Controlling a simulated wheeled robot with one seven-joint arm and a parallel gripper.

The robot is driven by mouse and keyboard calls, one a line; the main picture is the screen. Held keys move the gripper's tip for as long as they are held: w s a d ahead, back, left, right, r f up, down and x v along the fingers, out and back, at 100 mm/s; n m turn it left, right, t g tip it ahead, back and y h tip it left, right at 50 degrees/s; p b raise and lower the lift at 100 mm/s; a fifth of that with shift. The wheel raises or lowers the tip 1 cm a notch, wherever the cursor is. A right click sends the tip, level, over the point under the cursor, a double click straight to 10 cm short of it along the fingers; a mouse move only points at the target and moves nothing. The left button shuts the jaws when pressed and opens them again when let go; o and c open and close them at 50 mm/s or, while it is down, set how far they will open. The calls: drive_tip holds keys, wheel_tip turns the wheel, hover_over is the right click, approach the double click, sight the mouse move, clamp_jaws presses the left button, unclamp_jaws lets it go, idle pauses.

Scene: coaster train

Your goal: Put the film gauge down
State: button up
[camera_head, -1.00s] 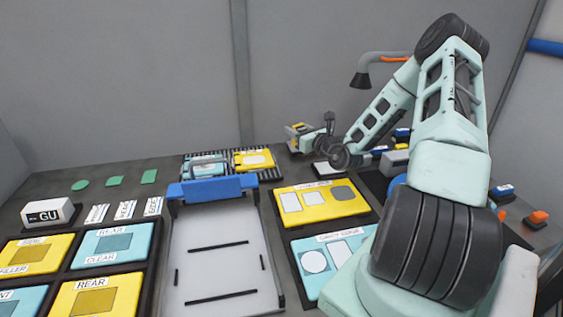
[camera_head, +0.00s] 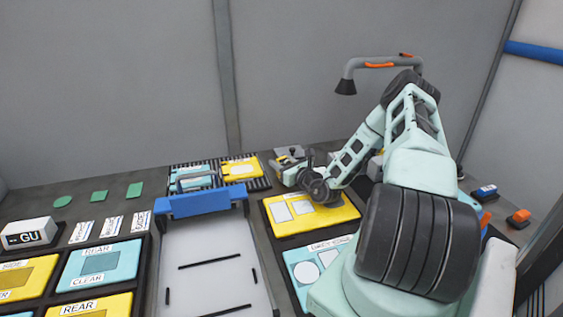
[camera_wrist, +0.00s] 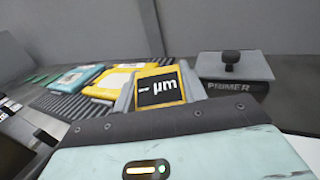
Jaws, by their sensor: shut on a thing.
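The film gauge (camera_wrist: 161,87) shows in the wrist view, straight ahead of the wrist. It has a yellow frame and a dark display reading "-- µm". My gripper (camera_wrist: 158,97) is shut on it, with grey jaws at its sides. In the head view my gripper (camera_head: 292,162) is small, behind the yellow panel board, and my wrist partly hides the gauge. I cannot tell whether the gauge touches the bench.
A ribbed black rack (camera_head: 214,188) with a cyan and a yellow plate (camera_head: 240,169) lies left of my gripper. A grey block labelled PRIMER (camera_wrist: 235,72) stands to the right in the wrist view. A blue-barred white tray (camera_head: 209,255) lies in front.

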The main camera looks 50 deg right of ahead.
drive_tip(key=shift+f, duration=0.55)
drive_tip(key=o, duration=1.2)
drive_tip(key=shift+s+f+b, duration=0.1)
drive_tip(key=shift+f+b, duration=0.05)
drive_tip(key=shift+b, duration=0.15)
